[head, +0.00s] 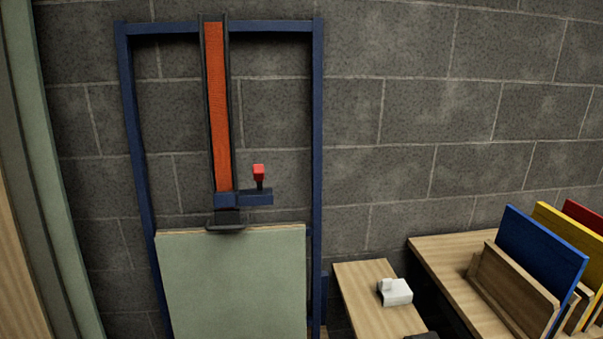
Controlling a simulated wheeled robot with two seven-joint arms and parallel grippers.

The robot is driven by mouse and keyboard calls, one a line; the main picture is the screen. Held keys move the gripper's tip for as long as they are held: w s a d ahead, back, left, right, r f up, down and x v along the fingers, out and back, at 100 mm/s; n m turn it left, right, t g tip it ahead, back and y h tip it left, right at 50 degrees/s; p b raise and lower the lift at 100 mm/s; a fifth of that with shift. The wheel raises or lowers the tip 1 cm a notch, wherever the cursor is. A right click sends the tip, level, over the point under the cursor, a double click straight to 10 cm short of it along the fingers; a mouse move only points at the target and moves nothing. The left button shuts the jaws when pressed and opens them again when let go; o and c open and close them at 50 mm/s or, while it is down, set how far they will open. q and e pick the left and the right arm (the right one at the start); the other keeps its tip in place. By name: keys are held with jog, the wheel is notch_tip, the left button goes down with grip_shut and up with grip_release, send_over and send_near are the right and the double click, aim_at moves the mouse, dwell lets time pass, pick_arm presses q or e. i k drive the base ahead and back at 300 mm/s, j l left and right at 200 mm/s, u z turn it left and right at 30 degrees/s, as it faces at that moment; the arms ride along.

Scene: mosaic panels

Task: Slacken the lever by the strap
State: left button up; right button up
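The strap (217,110) is an orange-red band running straight down between two dark rails in the upper part of a blue frame. At its lower end is a dark blue block (243,199). The lever (259,176) stands upright on the right part of this block, with a red knob on a short black stem. Below the block, a black hook-like bracket (226,226) sits at the top edge of a pale green panel (235,280). Neither of my grippers shows clearly; a small dark shape at the bottom edge cannot be identified.
The blue frame (318,120) stands against a grey block wall. A small wooden table (365,290) to the right bears a white object (395,292). Farther right, a wooden bench (430,247) holds a rack with blue (540,245), yellow and red panels. A pale green post stands at far left.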

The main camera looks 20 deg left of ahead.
aim_at(258, 171)
jog(key=i+l+u, duration=0.2)
jog(key=u, duration=0.2)
jog(key=i+l+u, duration=0.1)
jog(key=l+u, duration=0.75)
jog(key=u, duration=0.3)
jog(key=i, duration=0.05)
